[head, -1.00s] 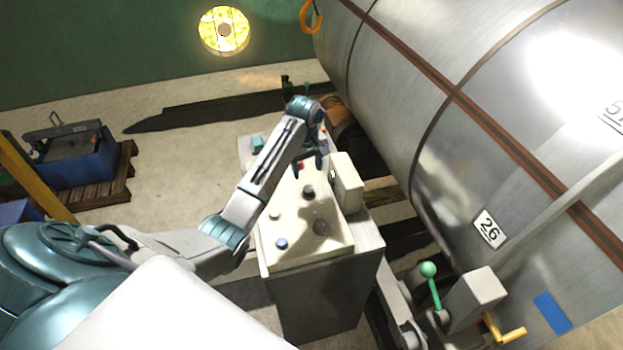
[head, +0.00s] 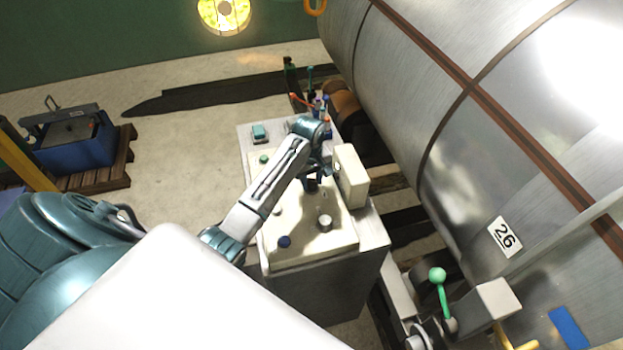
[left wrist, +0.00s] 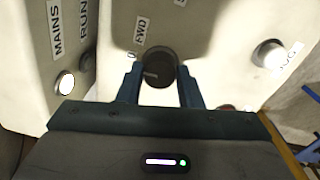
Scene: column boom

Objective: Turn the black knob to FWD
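The black knob (left wrist: 160,66) sits on the cream control panel, between the two fingers of my left gripper (left wrist: 158,78) in the left wrist view. The fingers are apart, one on each side of the knob; I cannot tell whether they touch it. A FWD label (left wrist: 141,30) is beside the knob, above and left of it. A small pale mark shows on the knob, but its setting is unclear. In the head view my left gripper (head: 314,176) is low over the panel (head: 300,256), at the black knob (head: 312,185). My right gripper is not in view.
An upright box (head: 351,176) stands close to the gripper's right. A large metal drum (head: 450,150) fills the right side. Bottles stand behind the panel.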

